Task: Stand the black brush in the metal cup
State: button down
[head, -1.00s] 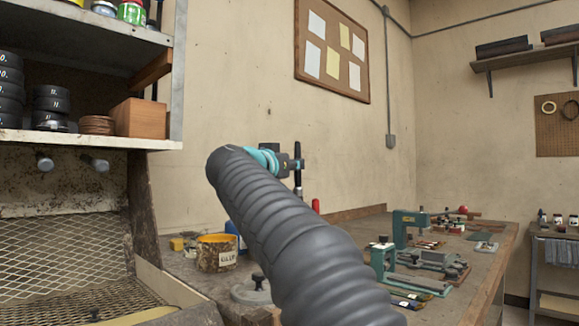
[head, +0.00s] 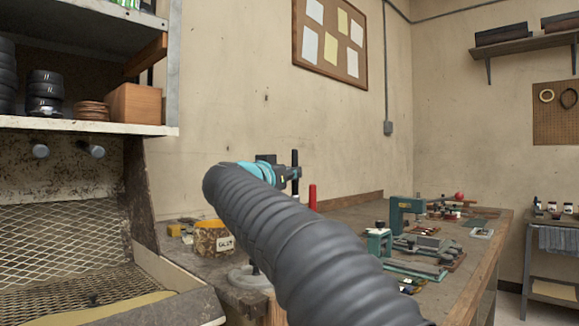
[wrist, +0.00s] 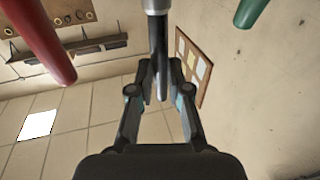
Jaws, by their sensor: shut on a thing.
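My gripper (head: 290,173) is shut on the black brush (head: 295,160), which stands about upright above the workbench. In the wrist view the two fingers (wrist: 160,78) close on the brush's dark handle (wrist: 158,38), with a pale metal part (wrist: 156,5) at the top edge. The metal cup cannot be made out in either view; my arm covers part of the bench in the head view.
A red handle (head: 313,196) stands just right of the brush; red (wrist: 38,40) and green (wrist: 250,10) rods flank my gripper in the wrist view. A glue pot (head: 212,238) is left on the workbench (head: 345,212). A green machine (head: 405,212) stands right.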

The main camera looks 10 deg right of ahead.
aim_at(294, 154)
jog(key=shift+f+b, duration=0.55)
jog(key=shift+f, duration=2.3)
jog(key=c, duration=1)
grip_release()
jog(key=shift+c, duration=0.2)
notch_tip(294, 154, up, 10)
jog(key=shift+f, duration=0.1)
